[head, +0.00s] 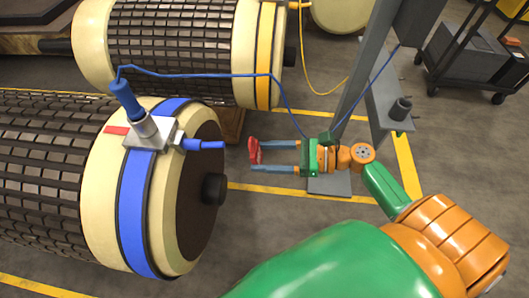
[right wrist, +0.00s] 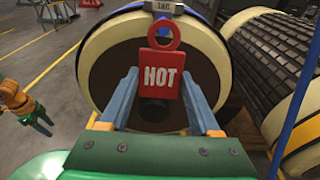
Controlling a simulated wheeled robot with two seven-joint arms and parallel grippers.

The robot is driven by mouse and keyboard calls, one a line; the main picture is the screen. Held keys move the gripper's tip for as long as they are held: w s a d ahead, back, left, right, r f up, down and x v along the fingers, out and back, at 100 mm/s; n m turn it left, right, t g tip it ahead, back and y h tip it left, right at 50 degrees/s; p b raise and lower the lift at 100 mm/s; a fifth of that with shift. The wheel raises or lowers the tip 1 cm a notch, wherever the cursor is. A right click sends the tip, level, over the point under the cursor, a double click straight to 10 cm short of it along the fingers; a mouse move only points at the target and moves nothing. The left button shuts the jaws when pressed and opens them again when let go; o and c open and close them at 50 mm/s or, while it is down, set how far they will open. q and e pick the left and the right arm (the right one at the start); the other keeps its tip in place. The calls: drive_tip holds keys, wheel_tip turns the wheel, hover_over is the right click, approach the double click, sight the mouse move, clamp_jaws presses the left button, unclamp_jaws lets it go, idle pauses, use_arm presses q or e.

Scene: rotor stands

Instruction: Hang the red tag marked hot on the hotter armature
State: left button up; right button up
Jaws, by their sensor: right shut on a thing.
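My right gripper (head: 258,157) is shut on the red tag (head: 254,151). In the right wrist view the tag (right wrist: 163,76) reads HOT, and its red ring points up between the blue fingertips. The near armature (head: 98,205), with a blue band, lies left of the gripper. A metal block with a blue handle and a blue peg (head: 205,145) sits on its band. The tag is apart from the peg, to its right. The far armature (head: 165,40) has a yellow band. My left gripper (right wrist: 42,120) shows small at the left of the wrist view; its opening is unclear.
A blue cable (head: 200,75) runs from the block's handle across to a grey post (head: 355,85) behind my right gripper. A yellow cable (head: 318,84) hangs farther back. A dark cart (head: 465,55) stands at the back right. The floor between armature and gripper is open.

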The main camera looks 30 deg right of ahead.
drive_tip(key=shift+w+a+f, duration=0.1)
drive_tip(key=shift+w+f, duration=0.05)
drive_tip(key=shift+w, duration=0.05)
drive_tip(key=shift+w+a, duration=0.2)
drive_tip(key=shift+a, duration=0.05)
use_arm(q)
drive_tip(key=shift+s+d+f+b, duration=0.15)
drive_tip(key=shift+d+f+b, duration=0.1)
drive_tip(key=shift+f+b, duration=0.25)
use_arm(e)
drive_tip(key=x, duration=0.3)
drive_tip(key=shift+w+a+f, duration=0.1)
drive_tip(key=shift+a+f, duration=0.05)
drive_tip(key=shift+a, duration=0.15)
use_arm(q)
drive_tip(key=shift+r, duration=0.1)
use_arm(e)
drive_tip(key=shift+w+a, duration=0.1)
use_arm(q)
drive_tip(key=shift+r, duration=0.1)
use_arm(e)
drive_tip(key=shift+w+a, duration=0.15)
drive_tip(key=shift+a, duration=0.15)
use_arm(q)
drive_tip(key=shift+r+p, duration=0.1)
drive_tip(key=shift+p, duration=0.25)
use_arm(e)
drive_tip(key=shift+w+a+f, duration=0.2)
drive_tip(key=shift+w+a, duration=0.15)
drive_tip(key=shift+a, duration=0.1)
